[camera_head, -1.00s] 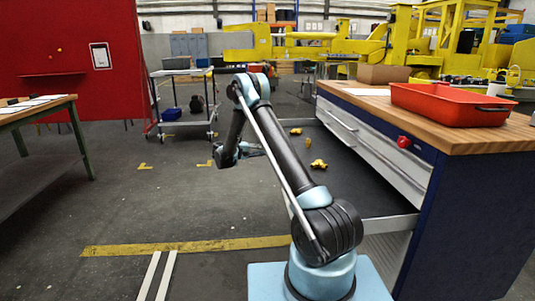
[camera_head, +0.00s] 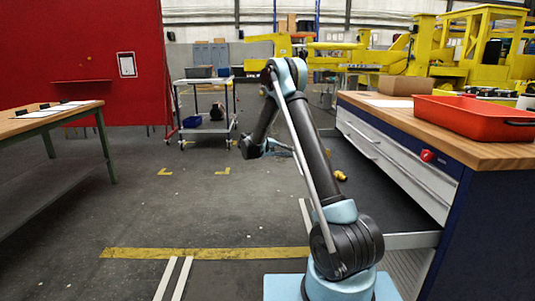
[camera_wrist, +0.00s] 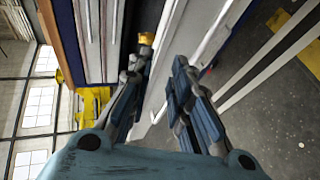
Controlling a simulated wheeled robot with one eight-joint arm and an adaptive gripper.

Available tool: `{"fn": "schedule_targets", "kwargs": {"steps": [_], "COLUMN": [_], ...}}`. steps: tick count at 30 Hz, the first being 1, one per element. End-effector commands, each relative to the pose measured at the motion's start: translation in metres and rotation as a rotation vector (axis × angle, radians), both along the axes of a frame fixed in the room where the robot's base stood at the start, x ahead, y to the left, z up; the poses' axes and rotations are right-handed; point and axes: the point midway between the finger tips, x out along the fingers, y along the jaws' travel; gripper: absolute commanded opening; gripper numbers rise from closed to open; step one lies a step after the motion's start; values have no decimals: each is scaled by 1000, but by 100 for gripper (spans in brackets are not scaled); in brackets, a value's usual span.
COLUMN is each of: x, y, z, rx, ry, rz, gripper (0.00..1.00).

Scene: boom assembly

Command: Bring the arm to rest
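My arm rises in the middle of the head view and folds over at its elbow. My gripper (camera_head: 283,148) is partly hidden behind my own arm link there, over the floor left of the drawer unit. In the wrist view my gripper (camera_wrist: 158,68) has its two fingers apart, with nothing between them. A yellow part (camera_wrist: 146,38) shows beyond the left fingertip, apart from it.
A workbench (camera_head: 470,150) with drawers stands at the right; its low drawer (camera_head: 385,205) is pulled out, with a yellow part (camera_head: 341,175) in it. A red tray (camera_head: 470,115) and a cardboard box (camera_head: 405,85) sit on top. A table (camera_head: 45,120) stands left. Floor between is clear.

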Motion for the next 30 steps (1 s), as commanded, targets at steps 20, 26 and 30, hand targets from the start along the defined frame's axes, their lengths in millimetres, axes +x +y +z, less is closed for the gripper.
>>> {"fn": "schedule_targets", "kwargs": {"steps": [20,26,30], "x": [-125,-171,-206], "y": [-81,-98,-107], "z": [89,103,110], "rx": [292,380,443], "ry": [102,123,135], "rz": [-49,-61,-71], "gripper": [19,19,19]}}
